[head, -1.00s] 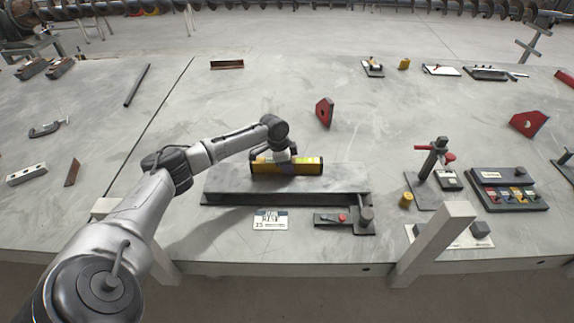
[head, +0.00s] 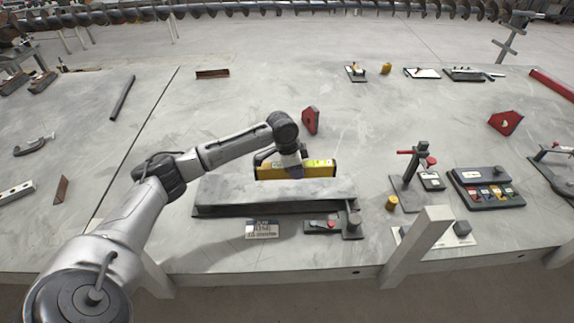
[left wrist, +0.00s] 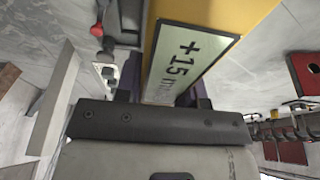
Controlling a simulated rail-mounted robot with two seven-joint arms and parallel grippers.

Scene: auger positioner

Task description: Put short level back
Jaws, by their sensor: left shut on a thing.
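The short level is a yellow bar (head: 320,168) with a pale label near its right end. My left gripper (head: 288,170) is shut around its middle, with the bar lying left to right at the far edge of the grey steel plate (head: 240,192). I cannot tell how high it hangs above the bench. In the left wrist view the yellow bar (left wrist: 235,14) carries a plate reading "+15 m", partly hidden. The purple-tipped fingers (left wrist: 165,96) are on either side of it. My right gripper is not in view.
A small clamp post (head: 354,220) stands at the plate's right end, and a label card (head: 262,229) lies in front. A red magnet square (head: 311,120) is behind the level. A post stand (head: 410,175) and a tray of coloured blocks (head: 486,188) are right.

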